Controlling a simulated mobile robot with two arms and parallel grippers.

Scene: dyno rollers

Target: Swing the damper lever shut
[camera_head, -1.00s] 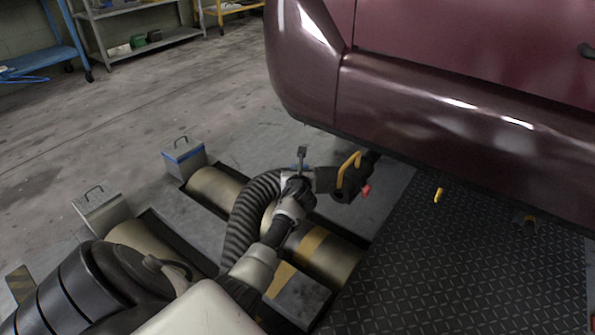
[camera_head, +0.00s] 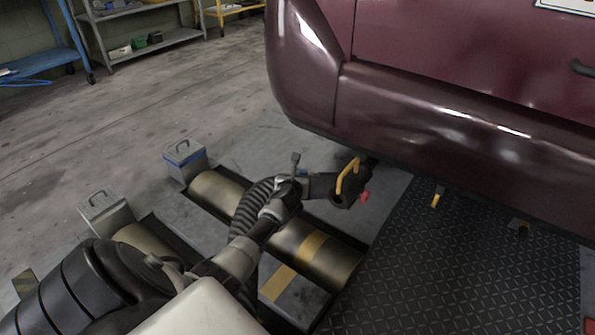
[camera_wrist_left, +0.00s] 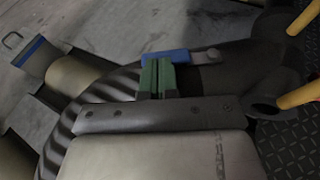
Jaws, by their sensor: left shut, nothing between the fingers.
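The damper lever (camera_wrist_left: 166,57) is a blue bar with a grey pivot end on the dark exhaust nozzle (camera_wrist_left: 240,68), seen in the left wrist view. The nozzle also shows in the head view (camera_head: 324,188), with a yellow handle (camera_head: 347,175) and a red part. My left gripper (camera_wrist_left: 156,78) has green fingertips close together with nothing between them. They are right at the lever's blue part and overlap it in the picture; I cannot tell whether they touch it. In the head view my gripper (camera_head: 291,184) hides most of the lever. My right gripper is not in view.
A black ribbed hose (camera_head: 251,208) runs behind my left arm. Rollers (camera_head: 332,262) lie sunk in the floor below. The maroon car (camera_head: 430,110) overhangs the nozzle's far side. A dark tread plate (camera_head: 430,270) is at right; open floor (camera_head: 140,120) is at left.

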